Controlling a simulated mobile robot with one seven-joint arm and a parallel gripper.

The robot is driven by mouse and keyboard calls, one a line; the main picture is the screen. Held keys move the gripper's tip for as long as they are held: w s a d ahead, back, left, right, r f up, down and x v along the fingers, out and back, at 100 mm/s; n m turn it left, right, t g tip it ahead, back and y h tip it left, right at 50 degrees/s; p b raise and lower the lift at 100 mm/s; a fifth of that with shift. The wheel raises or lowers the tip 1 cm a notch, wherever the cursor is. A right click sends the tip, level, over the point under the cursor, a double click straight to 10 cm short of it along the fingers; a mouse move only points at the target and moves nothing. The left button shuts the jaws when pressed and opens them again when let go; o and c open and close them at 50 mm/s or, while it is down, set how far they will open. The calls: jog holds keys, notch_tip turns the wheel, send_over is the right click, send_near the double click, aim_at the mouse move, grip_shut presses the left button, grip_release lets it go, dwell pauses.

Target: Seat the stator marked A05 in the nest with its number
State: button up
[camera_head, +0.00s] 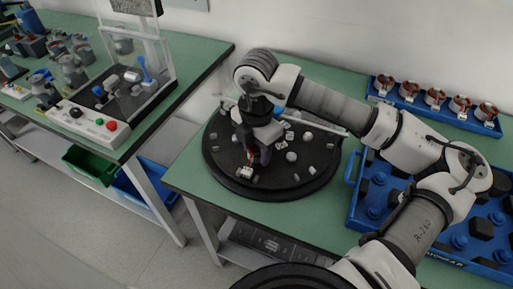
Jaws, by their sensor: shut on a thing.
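My gripper (256,148) points down over the round black plate (229,179) on the nearer green table. It is shut on a small part with copper-red colour, likely a stator (253,158), low over the plate's front left. The fingers hide much of it; I cannot tell whether it touches the plate. Its marking cannot be read. The plate bears small white tags and pale round knobs (291,157); which tag carries A05 is too small to read. Several silver and copper stators (433,97) stand in a row in a blue rack (413,103) at the back right.
A blue tray (352,182) with black and blue parts lies right of the plate, partly behind my arm. A left table holds a clear-guarded station (122,90) with a button box (88,121). A gap separates the tables. Green table is bare in front of the plate.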

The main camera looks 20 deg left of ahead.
jog(key=shift+f+b, duration=0.25)
jog(key=shift+b, duration=0.1)
jog(key=o, duration=1.1)
notch_tip(320, 180, up, 14)
jog(key=shift+f+b, duration=0.1)
jog(key=shift+b, duration=0.7)
